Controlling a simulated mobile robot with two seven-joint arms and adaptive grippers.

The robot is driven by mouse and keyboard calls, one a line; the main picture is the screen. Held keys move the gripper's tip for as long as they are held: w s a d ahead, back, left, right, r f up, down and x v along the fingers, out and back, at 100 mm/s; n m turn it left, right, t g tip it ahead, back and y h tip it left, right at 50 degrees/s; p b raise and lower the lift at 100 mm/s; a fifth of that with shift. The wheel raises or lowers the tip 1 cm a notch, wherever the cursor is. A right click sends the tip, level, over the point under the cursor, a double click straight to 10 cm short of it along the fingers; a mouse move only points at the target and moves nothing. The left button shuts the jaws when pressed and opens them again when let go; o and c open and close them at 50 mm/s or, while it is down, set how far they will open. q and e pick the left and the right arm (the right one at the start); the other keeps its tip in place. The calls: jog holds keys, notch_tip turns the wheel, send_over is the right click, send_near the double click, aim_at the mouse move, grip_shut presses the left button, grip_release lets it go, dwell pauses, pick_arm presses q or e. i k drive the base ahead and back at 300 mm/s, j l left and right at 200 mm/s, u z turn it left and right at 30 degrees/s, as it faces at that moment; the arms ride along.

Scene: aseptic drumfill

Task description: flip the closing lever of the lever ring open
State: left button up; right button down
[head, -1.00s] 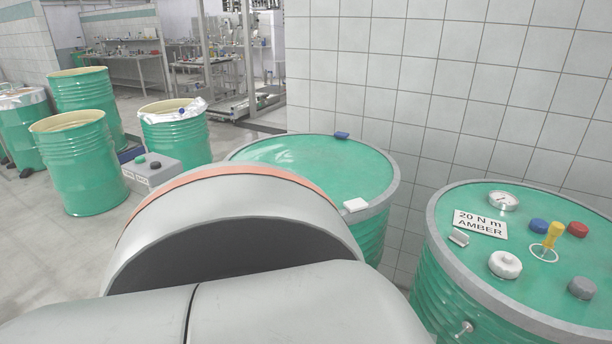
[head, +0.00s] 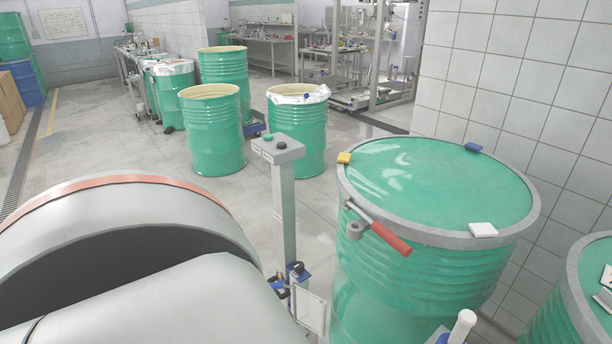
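A closed green drum (head: 430,185) stands at the right in the head view. A grey lever ring (head: 437,236) runs around its lid edge. The closing lever (head: 390,238) has a red grip and lies along the ring at the drum's front left, beside a grey lug. A yellow piece (head: 344,158), a blue piece (head: 473,147) and a white block (head: 483,229) sit on the ring's edge. A large grey arm link of mine fills the lower left. Neither of my grippers shows.
A grey post with a button box (head: 278,148) stands left of the drum. Open green drums (head: 211,130) stand behind on the floor. Another green drum (head: 590,290) is at the lower right edge. A tiled wall (head: 520,70) closes off the right back. Floor is free at the left.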

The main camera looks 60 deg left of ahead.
aim_at(404, 250)
jog(key=u, duration=1.3)
jog(key=j, duration=0.35)
jog(key=i, duration=0.05)
